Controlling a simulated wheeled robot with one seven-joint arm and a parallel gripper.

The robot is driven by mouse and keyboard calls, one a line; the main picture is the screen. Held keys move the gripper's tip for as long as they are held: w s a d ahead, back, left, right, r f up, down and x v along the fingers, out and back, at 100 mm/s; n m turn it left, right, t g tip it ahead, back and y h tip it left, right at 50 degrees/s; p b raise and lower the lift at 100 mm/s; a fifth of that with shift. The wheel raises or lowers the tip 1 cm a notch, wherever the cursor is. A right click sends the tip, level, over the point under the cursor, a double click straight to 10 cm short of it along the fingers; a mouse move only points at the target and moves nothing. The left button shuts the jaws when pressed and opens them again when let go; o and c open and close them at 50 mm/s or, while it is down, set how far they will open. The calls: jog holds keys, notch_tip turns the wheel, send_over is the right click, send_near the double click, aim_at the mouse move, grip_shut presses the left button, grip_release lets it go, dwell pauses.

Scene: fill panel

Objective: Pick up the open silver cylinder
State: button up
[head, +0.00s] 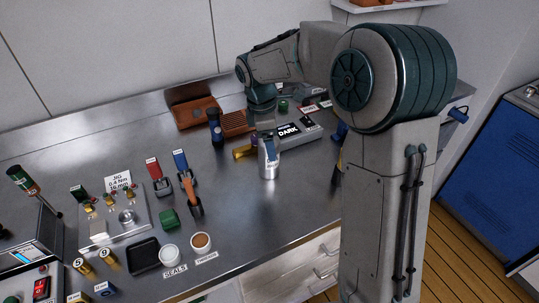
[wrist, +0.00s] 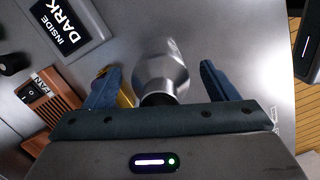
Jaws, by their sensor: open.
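The silver cylinder (head: 269,160) stands upright on the steel bench in the head view, below the end of my arm. In the wrist view the silver cylinder (wrist: 162,68) is seen from above, between my gripper's two blue fingers, with a dark round part at its near end. My gripper (wrist: 160,85) is open, with a visible gap between each finger and the cylinder. In the head view the fingers are mostly hidden at the cylinder's top. I cannot tell how far the fingertips reach down along it.
A brass-coloured piece (head: 243,152) lies just left of the cylinder. A grey box labelled DARK (head: 300,145) stands behind it, and a brown ribbed box marked FAN (wrist: 50,97) is close by. A dark upright bottle (head: 215,128) stands further left.

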jog(key=shift+r, duration=0.1)
grip_shut()
